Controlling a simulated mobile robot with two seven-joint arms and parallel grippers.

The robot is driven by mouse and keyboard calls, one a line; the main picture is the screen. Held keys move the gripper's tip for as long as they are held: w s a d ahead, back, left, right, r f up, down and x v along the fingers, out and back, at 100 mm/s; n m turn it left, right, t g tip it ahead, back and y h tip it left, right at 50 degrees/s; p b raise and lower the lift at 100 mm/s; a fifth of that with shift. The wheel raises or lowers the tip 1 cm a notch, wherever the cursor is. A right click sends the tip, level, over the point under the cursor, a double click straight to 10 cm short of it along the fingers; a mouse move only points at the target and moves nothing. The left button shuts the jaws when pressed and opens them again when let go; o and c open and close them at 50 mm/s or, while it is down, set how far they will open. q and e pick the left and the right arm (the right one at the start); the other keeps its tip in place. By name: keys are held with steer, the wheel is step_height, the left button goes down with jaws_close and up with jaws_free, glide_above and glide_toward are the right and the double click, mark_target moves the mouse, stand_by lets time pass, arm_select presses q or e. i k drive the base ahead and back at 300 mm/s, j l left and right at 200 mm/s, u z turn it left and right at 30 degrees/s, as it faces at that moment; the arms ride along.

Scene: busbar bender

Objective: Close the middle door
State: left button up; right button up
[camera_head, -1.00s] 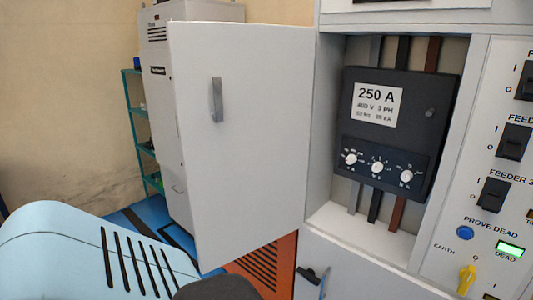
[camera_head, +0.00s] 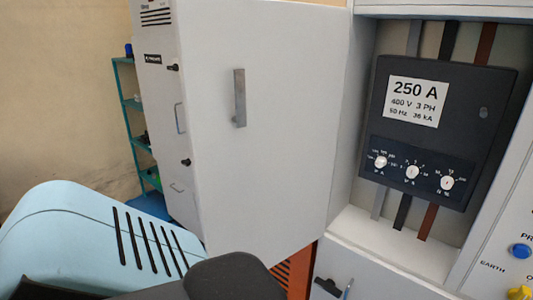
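The middle door (camera_head: 280,130) is a light grey panel standing wide open, swung out to the left of its compartment. A vertical metal handle (camera_head: 240,98) is on the face toward me. The open compartment (camera_head: 385,235) shows a black 250 A breaker (camera_head: 440,135) with three dials and three coloured bars. A pale blue slotted cover and dark parts of my own arm fill the lower left, in front of the door's bottom corner. Neither gripper's fingers can be made out.
A lower door with a black handle (camera_head: 330,288) sits below the compartment. A panel with a blue button (camera_head: 521,251) and yellow knob (camera_head: 519,293) is at right. A tall grey cabinet (camera_head: 165,90) and teal shelf (camera_head: 130,120) stand behind, left of the door.

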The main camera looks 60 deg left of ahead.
mark_target(263, 187)
steer(key=j+z, duration=0.1)
steer(key=j, duration=0.6)
steer(key=j+z, duration=0.1)
steer(key=j, duration=0.6)
steer(key=k+j+z, duration=0.1)
steer(key=j, duration=0.6)
steer(key=k+j+z, duration=0.1)
steer(key=j, duration=0.6)
steer(key=k+j, duration=0.15)
steer(key=j, duration=0.15)
steer(key=k, duration=0.25)
